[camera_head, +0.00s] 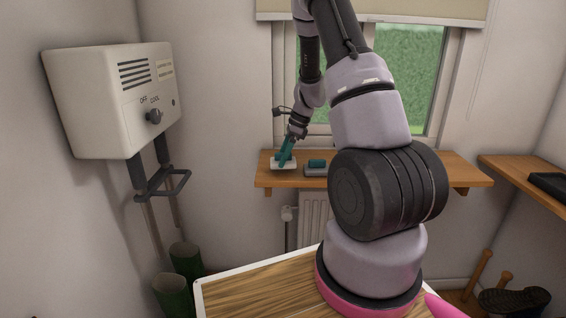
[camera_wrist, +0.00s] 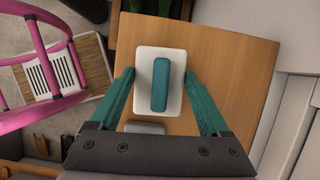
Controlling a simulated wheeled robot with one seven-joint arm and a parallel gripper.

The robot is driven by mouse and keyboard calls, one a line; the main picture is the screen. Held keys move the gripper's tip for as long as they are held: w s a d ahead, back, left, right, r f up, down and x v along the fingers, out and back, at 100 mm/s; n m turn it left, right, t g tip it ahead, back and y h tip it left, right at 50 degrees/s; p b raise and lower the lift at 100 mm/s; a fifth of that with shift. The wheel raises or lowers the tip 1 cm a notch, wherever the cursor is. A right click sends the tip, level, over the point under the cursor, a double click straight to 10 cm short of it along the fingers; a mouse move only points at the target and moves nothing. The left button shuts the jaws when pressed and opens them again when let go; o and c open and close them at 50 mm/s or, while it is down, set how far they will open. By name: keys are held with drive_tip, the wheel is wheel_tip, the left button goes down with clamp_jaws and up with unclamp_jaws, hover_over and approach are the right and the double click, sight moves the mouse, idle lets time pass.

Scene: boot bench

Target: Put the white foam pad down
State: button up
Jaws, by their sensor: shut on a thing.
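The white foam pad (camera_wrist: 143,95) has a teal raised grip along its middle. It is between the two teal fingers of my gripper (camera_wrist: 160,73), which are shut on its sides. In the head view, the pad (camera_head: 291,166) is at the left end of the wooden sill shelf (camera_head: 440,171), with my gripper (camera_head: 283,157) over it. It looks level and at or just above the shelf top; I cannot tell whether it touches the wood. My fingers hide part of it in the head view.
A grey block with a teal top (camera_head: 316,168) lies on the shelf right of the pad. A white dryer box (camera_head: 105,100) with a black rack (camera_head: 165,186) hangs on the left wall. Green boots (camera_head: 185,262) stand below. A right shelf (camera_head: 520,172) holds a dark tray.

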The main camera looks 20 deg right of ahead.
wheel_tip(320, 180, down, 2)
drive_tip(key=shift+f, duration=0.1)
drive_tip(key=o, duration=1.2)
drive_tip(key=shift+c, duration=0.2)
drive_tip(key=shift+f, duration=0.15)
drive_tip(key=shift+d+r, duration=0.15)
drive_tip(key=shift+r, duration=0.2)
drive_tip(key=v, duration=0.9)
drive_tip(key=shift+s+d+r, duration=0.3)
drive_tip(key=shift+s, duration=0.05)
drive_tip(key=s+a+r+n+t, duration=0.1)
drive_tip(key=s+a+r+n, duration=0.1)
drive_tip(key=r, duration=0.3)
drive_tip(key=s+a+r+n, duration=0.2)
drive_tip(key=a+r, duration=0.1)
drive_tip(key=r, duration=0.2)
drive_tip(key=s+a+r+n+t+h, duration=0.1)
drive_tip(key=s+a+r+n+t, duration=0.1)
drive_tip(key=s+a+r+n, duration=0.2)
drive_tip(key=s+a+r+n+t+h, duration=0.1)
drive_tip(key=s+a+r+n, duration=0.3)
drive_tip(key=s+r+n, duration=0.5)
drive_tip(key=s+r+t, duration=0.1)
drive_tip(key=s, duration=0.7)
drive_tip(key=shift+r+n+t, duration=0.2)
drive_tip(key=shift+n+t, duration=0.2)
